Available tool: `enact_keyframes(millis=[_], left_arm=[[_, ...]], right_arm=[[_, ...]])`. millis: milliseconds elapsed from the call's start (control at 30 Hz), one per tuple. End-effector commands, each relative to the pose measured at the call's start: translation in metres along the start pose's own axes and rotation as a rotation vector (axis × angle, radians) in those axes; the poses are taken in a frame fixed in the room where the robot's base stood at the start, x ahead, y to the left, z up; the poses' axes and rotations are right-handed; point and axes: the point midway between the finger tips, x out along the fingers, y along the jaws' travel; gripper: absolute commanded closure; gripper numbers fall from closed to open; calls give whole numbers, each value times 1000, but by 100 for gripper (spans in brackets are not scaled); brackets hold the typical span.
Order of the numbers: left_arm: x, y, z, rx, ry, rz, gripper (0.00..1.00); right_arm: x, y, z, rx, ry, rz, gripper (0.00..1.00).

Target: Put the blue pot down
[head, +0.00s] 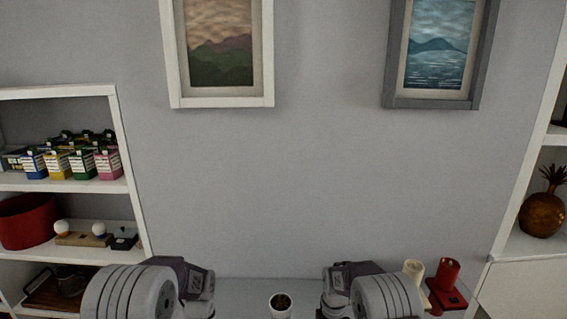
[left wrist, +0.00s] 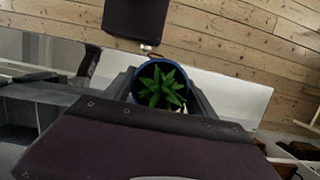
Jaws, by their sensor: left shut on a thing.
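The blue pot (left wrist: 150,64) holds a spiky green plant (left wrist: 161,88) and shows in the left wrist view, seen from above. My left gripper (left wrist: 163,80) is shut on it, with one dark finger on each side of the pot. The pot's underside and whatever is below it are hidden. The pot does not show in the head view, where only my two arms enter at the bottom edge. My right gripper's fingers are out of sight.
A white surface (left wrist: 235,92) lies beyond the pot, with floorboards (left wrist: 225,40) past it. In the head view, a small white pot (head: 281,308), a cream candle (head: 413,269) and a red candle (head: 448,272) stand low by the wall. Shelves (head: 60,186) flank both sides.

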Motion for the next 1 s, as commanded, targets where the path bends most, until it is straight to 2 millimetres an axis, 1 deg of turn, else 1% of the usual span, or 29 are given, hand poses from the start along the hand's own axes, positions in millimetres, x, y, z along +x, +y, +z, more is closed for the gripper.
enact_keyframes(millis=[300, 367, 433, 600, 767, 1000], left_arm=[[-1, 0, 0, -8, 1, 2, 99], [-6, 3, -2, -42, 3, 12, 99], [-18, 9, -6, -132, 6, 37, 99], [-61, 32, -14, -463, 7, 131, 99], [-74, 29, -34, -866, 2, 242, 99], [-102, 21, -68, -1520, 1, 425, 99]], right_arm=[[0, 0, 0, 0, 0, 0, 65], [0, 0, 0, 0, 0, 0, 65], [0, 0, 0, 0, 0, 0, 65], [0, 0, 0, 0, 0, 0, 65], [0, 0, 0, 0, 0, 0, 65], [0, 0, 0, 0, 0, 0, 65]])
